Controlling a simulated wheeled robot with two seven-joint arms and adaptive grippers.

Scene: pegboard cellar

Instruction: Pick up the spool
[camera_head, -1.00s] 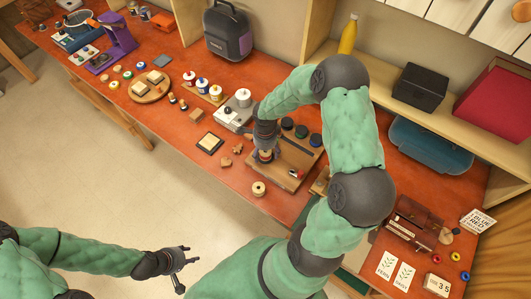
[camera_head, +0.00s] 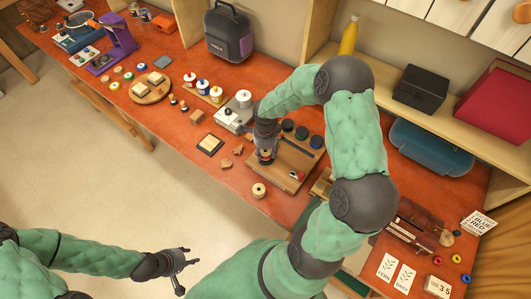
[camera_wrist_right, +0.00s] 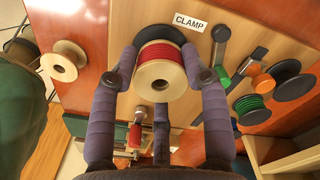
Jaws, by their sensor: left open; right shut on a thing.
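A spool (camera_wrist_right: 160,68) wound with red, with pale wooden flanges, is between the fingers of my right gripper (camera_wrist_right: 160,80) in the right wrist view. The fingers are shut on it, close to a wooden board with a "CLAMP" label. I cannot tell whether the spool still touches the board. In the head view my right gripper (camera_head: 266,154) is over this board (camera_head: 290,160) on the red bench, and it mostly hides the spool. My left gripper (camera_head: 180,264) is open and empty over the floor, in front of the bench.
A bare pale spool (camera_head: 259,190) stands at the bench's front edge. A green-wound spool (camera_wrist_right: 252,108) and dark round pieces are right of the held spool in the wrist view. A grey-white device (camera_head: 234,116) is behind the board. A tan shelf unit borders the right.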

